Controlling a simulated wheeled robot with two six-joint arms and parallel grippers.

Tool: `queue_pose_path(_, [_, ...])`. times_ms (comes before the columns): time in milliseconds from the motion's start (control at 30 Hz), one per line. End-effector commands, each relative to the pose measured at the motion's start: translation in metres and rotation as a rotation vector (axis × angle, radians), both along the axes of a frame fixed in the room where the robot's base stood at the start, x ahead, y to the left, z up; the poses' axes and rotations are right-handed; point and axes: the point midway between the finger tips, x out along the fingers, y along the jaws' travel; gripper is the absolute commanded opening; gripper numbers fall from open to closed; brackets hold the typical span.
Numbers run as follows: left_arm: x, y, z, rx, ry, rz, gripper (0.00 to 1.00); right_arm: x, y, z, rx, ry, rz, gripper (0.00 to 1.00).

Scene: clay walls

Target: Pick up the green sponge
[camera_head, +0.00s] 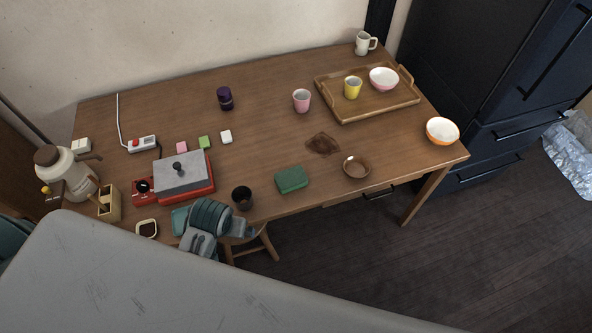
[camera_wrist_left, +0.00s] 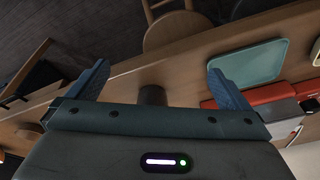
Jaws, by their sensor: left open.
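The green sponge (camera_head: 291,180) lies flat on the wooden table near its front edge, in the head view. I cannot make it out in the left wrist view. My left gripper (camera_head: 250,229) is at the table's front edge, to the left of the sponge and nearer to me, clearly apart from it. In the left wrist view my left gripper (camera_wrist_left: 160,88) has its two blue fingers wide apart with nothing held. My right gripper is not in view.
A black cup (camera_head: 242,197) stands between my left gripper and the sponge's left side; a brown bowl (camera_head: 356,168) is to the sponge's right. A red stove (camera_head: 200,190) and teal tray (camera_wrist_left: 248,62) are near my arm. A stool (camera_wrist_left: 178,29) sits below the edge.

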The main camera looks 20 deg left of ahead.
Motion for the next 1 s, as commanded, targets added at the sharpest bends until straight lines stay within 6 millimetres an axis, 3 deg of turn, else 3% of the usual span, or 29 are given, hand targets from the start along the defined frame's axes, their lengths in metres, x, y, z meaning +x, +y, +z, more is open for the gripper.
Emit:
queue_pose_path(367, [0.086,-0.025,0.025,-0.075,0.060,0.242,1.00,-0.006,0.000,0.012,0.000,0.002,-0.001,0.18])
queue_pose_path(700, [0.201,-0.077,0.052,-0.140,0.165,0.496,1.00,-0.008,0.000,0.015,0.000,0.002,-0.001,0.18])
queue_pose_path(833, [0.224,-0.092,0.063,-0.146,0.192,0.548,1.00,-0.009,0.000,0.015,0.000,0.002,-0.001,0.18])
queue_pose_path(1000, [0.234,-0.098,0.062,-0.145,0.206,0.572,1.00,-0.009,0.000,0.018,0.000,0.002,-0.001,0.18])
